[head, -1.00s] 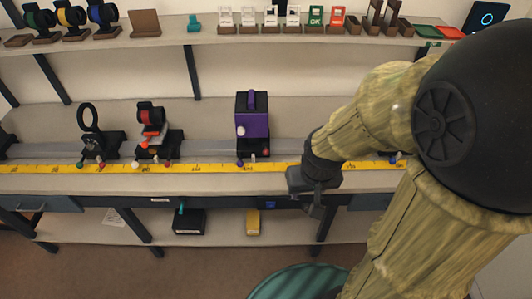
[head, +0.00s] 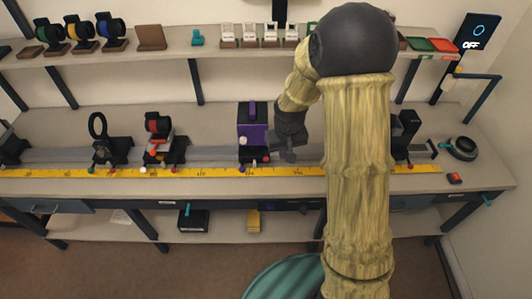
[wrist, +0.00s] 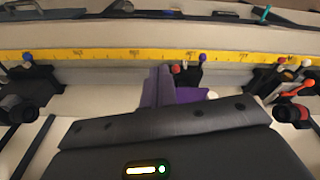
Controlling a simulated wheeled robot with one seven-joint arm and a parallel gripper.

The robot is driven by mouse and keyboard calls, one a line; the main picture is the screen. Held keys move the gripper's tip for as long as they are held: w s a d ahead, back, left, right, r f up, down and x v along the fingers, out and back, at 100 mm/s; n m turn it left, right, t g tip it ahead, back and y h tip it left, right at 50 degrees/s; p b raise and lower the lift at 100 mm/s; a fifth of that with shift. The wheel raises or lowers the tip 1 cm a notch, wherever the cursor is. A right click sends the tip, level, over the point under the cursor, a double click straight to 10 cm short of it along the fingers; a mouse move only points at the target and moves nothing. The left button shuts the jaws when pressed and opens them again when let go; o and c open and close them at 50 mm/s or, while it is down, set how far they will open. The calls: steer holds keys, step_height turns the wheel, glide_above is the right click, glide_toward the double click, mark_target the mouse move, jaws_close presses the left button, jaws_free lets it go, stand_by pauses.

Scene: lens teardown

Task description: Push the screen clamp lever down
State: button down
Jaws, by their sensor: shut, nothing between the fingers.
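A purple block with a black face (head: 252,124) stands upright on a rail carriage, and it also shows in the wrist view (wrist: 186,95). Small levers with coloured knobs stick up at its foot, among them a red one (wrist: 177,69) and a blue one (wrist: 202,57). I cannot tell which lever belongs to the screen clamp. My gripper (head: 288,154) is shut and empty, close to the right of the purple block in the head view. In the wrist view its dark body fills the bottom, and the fingertips are not clear. My arm hides part of the rail.
To the left stand a black ring holder (head: 98,126) and a carriage with a red-fronted lens (head: 157,124). A black upright unit (head: 405,128) stands right of my arm. A yellow scale (head: 110,172) runs along the bench front. A shelf (head: 215,42) overhangs the back.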

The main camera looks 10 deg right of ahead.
steer(key=w+a+f+p, duration=0.2)
steer(key=w+p, duration=0.2)
steer(key=w, duration=0.2)
steer(key=n+p, duration=0.1)
steer(key=p, duration=0.3)
glide_toward(267, 159)
steer(key=shift+w+f+g, duration=0.25)
steer(key=shift+w+g, duration=0.05)
steer(key=shift+w, duration=0.1)
steer(key=shift+w+f+b, duration=0.15)
steer(key=shift+f+b, duration=0.85)
steer(key=shift+f, duration=0.7)
steer(key=shift+w+f+b, duration=0.15)
steer(key=shift+f+b, duration=0.8)
steer(key=shift+f, duration=0.9)
